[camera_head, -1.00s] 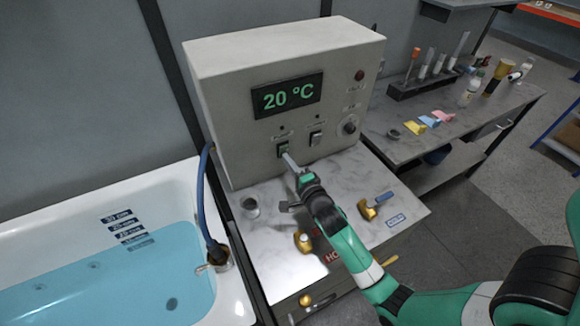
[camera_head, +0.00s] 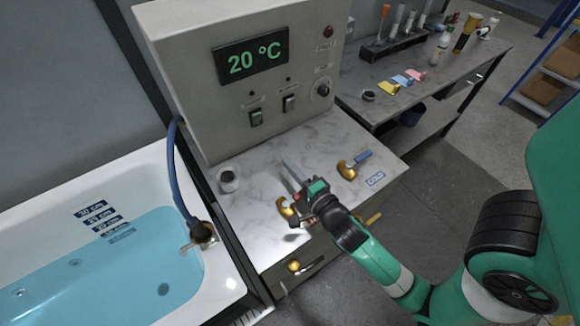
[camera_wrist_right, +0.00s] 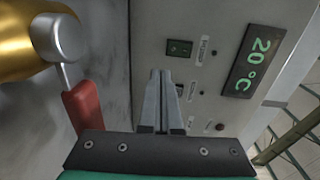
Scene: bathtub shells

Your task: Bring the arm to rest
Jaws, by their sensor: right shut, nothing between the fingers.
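My right gripper (camera_head: 289,168) is shut and empty. It is above the marble-look counter (camera_head: 250,205), in front of the control box (camera_head: 180,60) and apart from its switches. In the right wrist view its closed fingers (camera_wrist_right: 160,80) point toward the box face. The box display (camera_head: 250,57) reads 20 °C. A left switch (camera_head: 256,118) and a right switch (camera_head: 289,103) sit below it, with a round knob (camera_head: 323,90) farther right. My left gripper is not in view.
The gold tap with a blue handle (camera_head: 348,168) stands right of my gripper; the red-handled tap (camera_wrist_right: 84,108) is close by. A bathtub (camera_head: 225,282) with blue water and a hose (camera_head: 180,180) is at left. A side bench (camera_head: 385,112) holds bottles and tubes.

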